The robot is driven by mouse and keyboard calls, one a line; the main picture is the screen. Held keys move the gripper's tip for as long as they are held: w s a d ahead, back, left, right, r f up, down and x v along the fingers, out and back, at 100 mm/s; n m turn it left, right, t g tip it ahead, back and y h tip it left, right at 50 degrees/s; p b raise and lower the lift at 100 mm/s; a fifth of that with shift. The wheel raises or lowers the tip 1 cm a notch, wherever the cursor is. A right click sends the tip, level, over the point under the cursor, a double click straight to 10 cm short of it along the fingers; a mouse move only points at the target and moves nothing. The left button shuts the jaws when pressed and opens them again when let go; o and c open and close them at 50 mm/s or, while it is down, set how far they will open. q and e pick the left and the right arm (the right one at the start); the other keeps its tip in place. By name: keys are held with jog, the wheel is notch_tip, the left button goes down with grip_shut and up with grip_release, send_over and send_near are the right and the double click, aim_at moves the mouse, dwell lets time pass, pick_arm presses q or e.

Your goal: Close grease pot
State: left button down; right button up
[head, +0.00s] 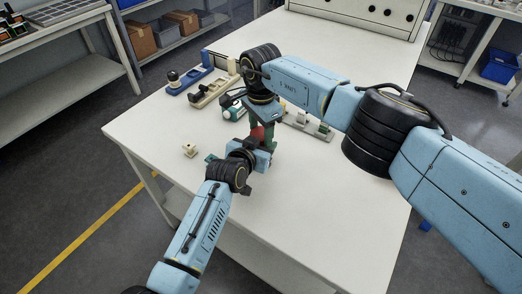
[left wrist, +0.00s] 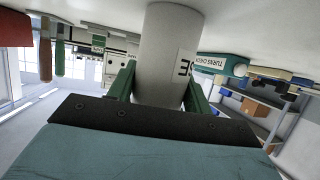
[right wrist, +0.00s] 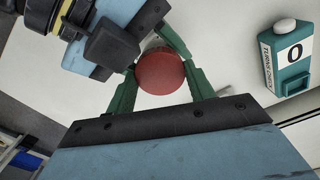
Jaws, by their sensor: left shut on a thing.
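The grease pot is a pale grey cylinder (left wrist: 165,60) with a white label. My left gripper (left wrist: 160,92) is shut on it, one green finger on each side. In the head view my left gripper (head: 262,150) is above the table, below and close to my right gripper (head: 258,122). A round red lid (right wrist: 160,72) shows between the green fingers of my right gripper (right wrist: 160,75). I cannot tell whether they press on it. The red lid also shows in the head view (head: 257,134). The lid hides the pot in the right wrist view, so their contact is unclear.
A green-and-white block marked 0 (right wrist: 288,58) stands on the table right of my right gripper. Blue (head: 188,80) and beige (head: 214,91) fixtures are at the back left. A small cream part (head: 189,150) lies at left. The table's front right (head: 330,220) is clear.

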jog(key=c, duration=0.3)
jog(key=m, duration=0.3)
jog(key=o, duration=1.1)
jog(key=shift+c, duration=0.2)
jog(key=shift+r, duration=2.25)
